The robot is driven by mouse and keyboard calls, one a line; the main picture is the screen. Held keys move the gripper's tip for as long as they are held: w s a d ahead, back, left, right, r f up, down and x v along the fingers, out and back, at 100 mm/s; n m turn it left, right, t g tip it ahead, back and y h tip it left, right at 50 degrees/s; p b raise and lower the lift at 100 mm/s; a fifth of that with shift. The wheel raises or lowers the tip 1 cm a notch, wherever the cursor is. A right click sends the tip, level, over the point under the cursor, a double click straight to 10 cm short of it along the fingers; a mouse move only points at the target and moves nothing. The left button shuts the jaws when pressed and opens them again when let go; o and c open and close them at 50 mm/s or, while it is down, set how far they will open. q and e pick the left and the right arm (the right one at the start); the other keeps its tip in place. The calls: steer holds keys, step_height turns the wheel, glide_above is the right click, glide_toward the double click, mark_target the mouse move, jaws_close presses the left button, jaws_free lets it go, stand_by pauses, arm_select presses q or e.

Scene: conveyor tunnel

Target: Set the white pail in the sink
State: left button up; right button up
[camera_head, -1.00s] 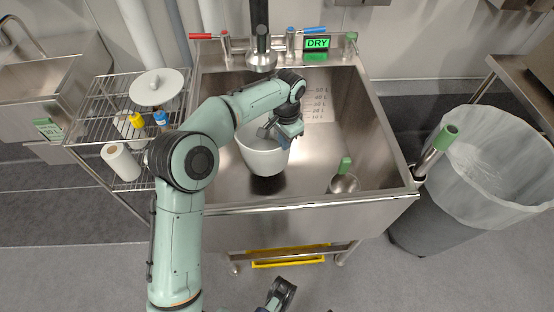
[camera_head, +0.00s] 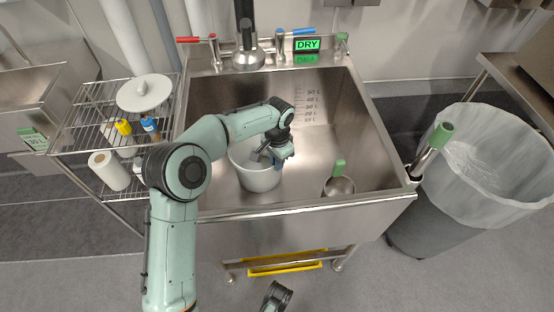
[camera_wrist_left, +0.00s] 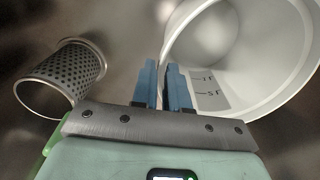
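The white pail (camera_head: 258,178) is inside the steel sink basin (camera_head: 315,150), near its front left; it also shows in the left wrist view (camera_wrist_left: 285,75) with scale marks on its inner wall. My left gripper (camera_head: 277,155) is at the pail's rim. In the left wrist view its blue fingers (camera_wrist_left: 164,85) are close together, with the pail's wall running between them. I cannot tell whether the pail's base touches the sink floor. A dark part at the bottom edge of the head view looks like my right gripper (camera_head: 277,297); its fingers are unclear.
A green-handled metal vessel (camera_head: 339,186) is at the basin's front right. The wrist view shows a perforated metal cylinder (camera_wrist_left: 68,72). A wire rack (camera_head: 85,125) with a paper roll and bottles stands left; a lined bin (camera_head: 480,170) stands right. A faucet (camera_head: 247,55) rises behind.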

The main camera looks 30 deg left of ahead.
arm_select(q)
steer(key=shift+o, duration=0.5)
step_height(320, 180, up, 8)
steer(key=p, duration=0.2)
arm_select(e)
steer(key=shift+g, duration=0.5)
steer(key=s, duration=0.1)
steer(key=s+a+r, duration=0.1)
steer(key=s+r, duration=0.1)
steer(key=shift+s+a+r, duration=0.15)
steer(key=shift+s+a, duration=0.05)
steer(key=shift+a, duration=0.15)
arm_select(q)
steer(key=shift+d+f, duration=0.1)
